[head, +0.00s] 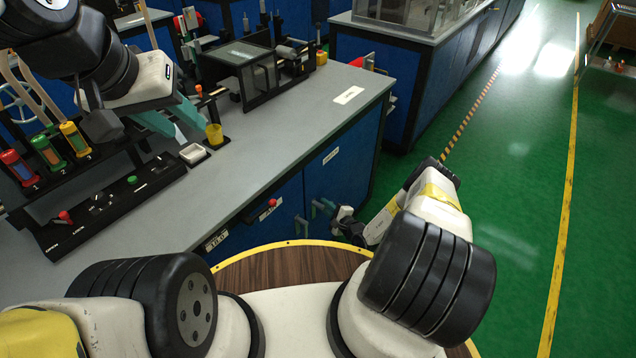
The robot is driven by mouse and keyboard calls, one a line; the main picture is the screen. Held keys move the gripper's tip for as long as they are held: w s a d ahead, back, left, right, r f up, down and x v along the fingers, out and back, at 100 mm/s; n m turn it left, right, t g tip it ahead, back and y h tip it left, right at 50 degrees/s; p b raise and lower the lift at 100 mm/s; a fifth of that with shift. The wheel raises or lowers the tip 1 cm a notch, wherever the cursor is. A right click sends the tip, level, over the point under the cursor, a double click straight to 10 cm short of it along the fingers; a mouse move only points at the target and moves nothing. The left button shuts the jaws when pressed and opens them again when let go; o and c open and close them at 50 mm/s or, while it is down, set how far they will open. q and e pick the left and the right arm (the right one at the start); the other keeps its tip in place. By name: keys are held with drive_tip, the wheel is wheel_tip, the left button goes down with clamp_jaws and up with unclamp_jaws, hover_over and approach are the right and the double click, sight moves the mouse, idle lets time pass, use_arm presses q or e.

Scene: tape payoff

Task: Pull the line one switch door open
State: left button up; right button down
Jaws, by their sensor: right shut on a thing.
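Blue cabinet doors line the front of the grey bench. One blue door (338,172) has a small white label near its top, too small to read. Left of it is a blue panel with a red knob (273,202) and labels. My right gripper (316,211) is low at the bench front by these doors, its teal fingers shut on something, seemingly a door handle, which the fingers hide. I cannot tell whether the door stands ajar. My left gripper (173,119) is above the bench top, teal fingers apart and empty, near a yellow cup (214,134).
The bench top (290,130) holds a black-framed machine (262,72), a white square dish (193,153) and a rack of coloured cylinders (47,152). My round wooden-topped base lies close to the bench. Green floor (520,200) is free at right.

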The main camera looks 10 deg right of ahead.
drive_tip(key=n+t, duration=0.1)
drive_tip(key=n, duration=0.1)
drive_tip(key=r+n+t, duration=0.1)
drive_tip(key=n, duration=0.1)
drive_tip(key=shift+w+d+r, duration=0.1)
drive_tip(key=shift+w, duration=0.05)
drive_tip(key=shift+n, duration=0.3)
idle(0.5)
drive_tip(key=s+d+n+y, duration=0.1)
drive_tip(key=s+d, duration=0.4)
drive_tip(key=d, duration=0.4)
drive_tip(key=s+d+n+g+y, duration=0.1)
drive_tip(key=s+d, duration=0.4)
drive_tip(key=d, duration=0.5)
drive_tip(key=shift+n+g+y, duration=0.3)
drive_tip(key=shift+y, duration=0.5)
drive_tip(key=shift+d, duration=0.1)
drive_tip(key=c, duration=1.4)
unclamp_jaws()
